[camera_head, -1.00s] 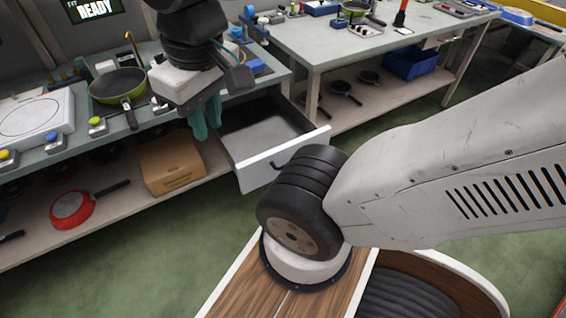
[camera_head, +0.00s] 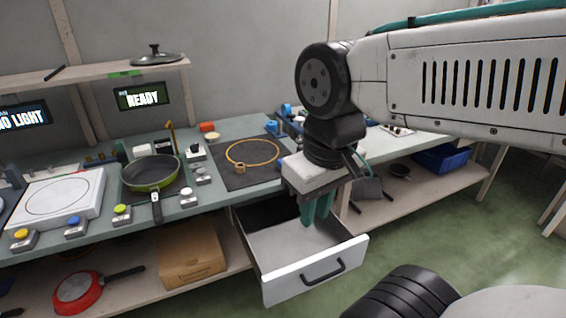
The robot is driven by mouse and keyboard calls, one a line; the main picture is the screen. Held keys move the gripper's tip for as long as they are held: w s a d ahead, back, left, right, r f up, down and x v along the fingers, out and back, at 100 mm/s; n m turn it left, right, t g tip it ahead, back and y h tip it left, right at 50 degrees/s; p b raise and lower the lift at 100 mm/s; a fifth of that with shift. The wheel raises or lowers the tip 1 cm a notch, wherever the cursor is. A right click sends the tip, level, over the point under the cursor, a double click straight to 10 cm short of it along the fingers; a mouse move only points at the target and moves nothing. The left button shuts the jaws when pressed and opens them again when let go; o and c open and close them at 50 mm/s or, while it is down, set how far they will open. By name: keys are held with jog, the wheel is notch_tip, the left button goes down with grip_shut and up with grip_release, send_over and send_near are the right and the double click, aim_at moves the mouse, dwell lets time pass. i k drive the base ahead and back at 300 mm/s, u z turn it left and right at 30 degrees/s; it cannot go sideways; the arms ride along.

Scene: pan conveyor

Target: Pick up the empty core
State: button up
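A small tan ring (camera_head: 240,168), which looks like the empty core, sits on a dark mat (camera_head: 228,182) on the workbench, beside or touching a large thin yellow-orange ring (camera_head: 268,149). My gripper (camera_head: 318,208) hangs to the right of the mat, its teal fingers pointing down over or in front of the open drawer. It is well apart from the tan ring. The finger gap is too small to judge, and I see nothing held.
The open drawer (camera_head: 318,280) juts out below the bench. A green pan (camera_head: 150,172), several buttons and a white hotplate (camera_head: 62,196) stand to the left. Below are a cardboard box (camera_head: 192,255) and a red pan (camera_head: 78,292). Blue equipment (camera_head: 273,128) is behind the mat.

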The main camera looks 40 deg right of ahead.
aim_at(239, 167)
jog(key=u, duration=1.3)
jog(key=i, duration=1.85)
jog(key=z, duration=1.45)
